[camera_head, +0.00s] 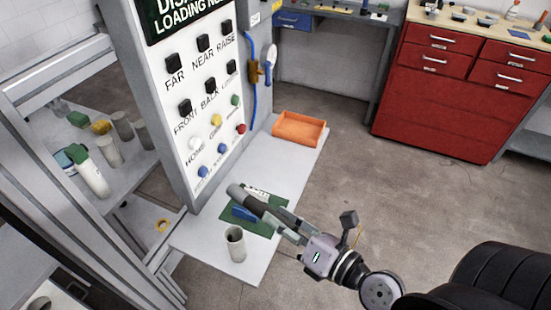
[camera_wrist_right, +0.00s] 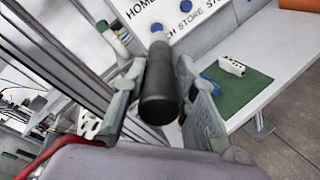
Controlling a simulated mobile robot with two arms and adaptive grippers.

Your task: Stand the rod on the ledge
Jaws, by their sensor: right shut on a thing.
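The rod (camera_head: 248,200) is a dark cylinder with a lighter grey far end. My right gripper (camera_head: 278,219) is shut on it, and in the wrist view the rod (camera_wrist_right: 159,92) lies between the two fingers (camera_wrist_right: 160,105). The rod is tilted, its far end pointing toward the button panel. In the head view it overlaps the green mat; its height above the ledge is hard to tell. The ledge (camera_head: 205,238) is a light grey shelf at the panel's foot. My left gripper is not in view.
On the ledge are a green mat (camera_head: 262,227) with a blue piece and a white block (camera_wrist_right: 231,66), a grey hollow cylinder (camera_head: 235,246) near the front and an orange tray (camera_head: 299,130) at the back. The panel (camera_head: 215,110) with several buttons rises along the ledge's left side.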

